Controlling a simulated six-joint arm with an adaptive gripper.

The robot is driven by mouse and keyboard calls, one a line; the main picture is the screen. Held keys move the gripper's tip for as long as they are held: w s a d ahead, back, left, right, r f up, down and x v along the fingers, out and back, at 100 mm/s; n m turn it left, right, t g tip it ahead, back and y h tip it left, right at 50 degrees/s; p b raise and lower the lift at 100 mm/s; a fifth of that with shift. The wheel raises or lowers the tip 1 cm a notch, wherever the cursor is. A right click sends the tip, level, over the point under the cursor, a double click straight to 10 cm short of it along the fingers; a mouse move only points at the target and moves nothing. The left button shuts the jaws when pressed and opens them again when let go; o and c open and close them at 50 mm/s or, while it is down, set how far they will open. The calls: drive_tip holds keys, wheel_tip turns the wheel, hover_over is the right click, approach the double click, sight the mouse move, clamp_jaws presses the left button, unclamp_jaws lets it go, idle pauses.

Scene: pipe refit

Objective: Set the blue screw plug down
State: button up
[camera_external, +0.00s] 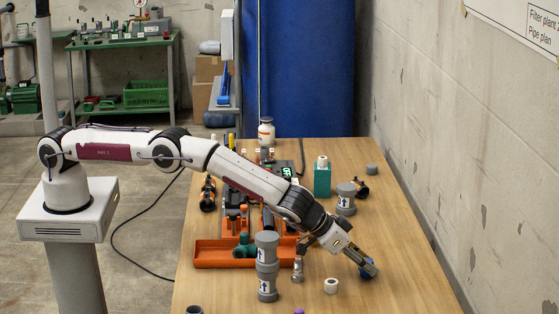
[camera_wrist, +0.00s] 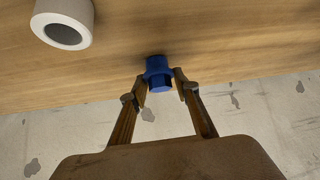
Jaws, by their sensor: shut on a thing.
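The blue screw plug (camera_wrist: 159,72) is between my fingertips in the wrist view, with its wide collar and narrower end showing. My gripper (camera_wrist: 160,84) is shut on it. In the external view, my gripper (camera_external: 368,268) reaches low over the right side of the wooden table (camera_external: 345,290). There the blue plug (camera_external: 366,273) shows only in part, behind the fingers. It is at or just above the table top; I cannot tell whether it touches.
A white ring-shaped piece (camera_external: 331,286) stands left of my gripper. Grey pipe fittings (camera_external: 266,267) stand further left. An orange tray (camera_external: 215,254) holds parts. A teal block (camera_external: 322,180) stands further back. The table's right edge and the wall are close.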

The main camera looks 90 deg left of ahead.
drive_tip(key=shift+f, duration=0.1)
drive_tip(key=o, duration=0.9)
drive_tip(key=shift+s+r, duration=0.1)
drive_tip(key=shift+r, duration=0.15)
drive_tip(key=shift+s+d+r, duration=0.1)
drive_tip(key=shift+s+r, duration=0.2)
drive_tip(key=shift+r, duration=0.1)
drive_tip(key=v, duration=1)
drive_tip(key=shift+s+r, duration=0.2)
drive_tip(key=shift+s, duration=0.05)
idle(0.4)
